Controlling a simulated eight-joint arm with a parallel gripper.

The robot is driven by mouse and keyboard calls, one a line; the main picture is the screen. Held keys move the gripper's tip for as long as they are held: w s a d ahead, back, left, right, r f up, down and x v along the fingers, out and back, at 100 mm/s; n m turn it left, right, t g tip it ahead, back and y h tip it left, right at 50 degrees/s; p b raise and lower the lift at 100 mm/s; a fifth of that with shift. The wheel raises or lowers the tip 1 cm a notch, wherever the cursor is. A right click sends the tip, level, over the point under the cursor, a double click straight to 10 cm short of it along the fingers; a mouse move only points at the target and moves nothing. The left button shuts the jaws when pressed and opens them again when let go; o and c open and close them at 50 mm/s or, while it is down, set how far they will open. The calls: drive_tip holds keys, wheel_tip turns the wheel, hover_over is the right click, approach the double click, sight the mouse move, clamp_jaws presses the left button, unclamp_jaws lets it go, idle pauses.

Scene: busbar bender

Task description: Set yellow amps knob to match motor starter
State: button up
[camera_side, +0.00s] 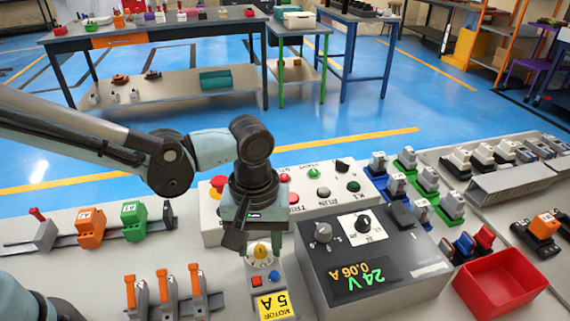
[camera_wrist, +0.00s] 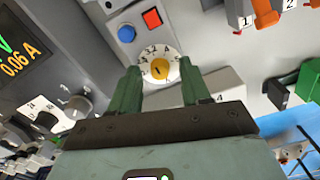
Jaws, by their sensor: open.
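The yellow amps knob (camera_side: 261,250) sits on a white numbered dial (camera_side: 262,260) on a small grey motor starter, also holding a blue button (camera_side: 274,276) and a red button (camera_side: 256,281). A yellow label in front reads "MOTOR 5 A" (camera_side: 275,305). In the wrist view the knob (camera_wrist: 160,68) shows between the two green fingers of my gripper (camera_wrist: 160,77). The fingers are open, one on each side of the knob, with visible gaps. In the side view my gripper (camera_side: 255,235) hangs over the knob. The knob's exact setting is too small to read surely.
A black-topped power supply (camera_side: 375,255), showing "24 V 0.06 A", stands close to the right. A push-button box (camera_side: 212,215) is behind. Orange-levered clamps (camera_side: 168,290) stand to the left.

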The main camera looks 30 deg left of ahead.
clamp_jaws()
drive_tip(key=shift+m, duration=0.3)
drive_tip(key=m, duration=0.3)
drive_tip(key=shift+m, duration=0.4)
drive_tip(key=m, duration=0.9)
drive_tip(key=shift+m, duration=2.3)
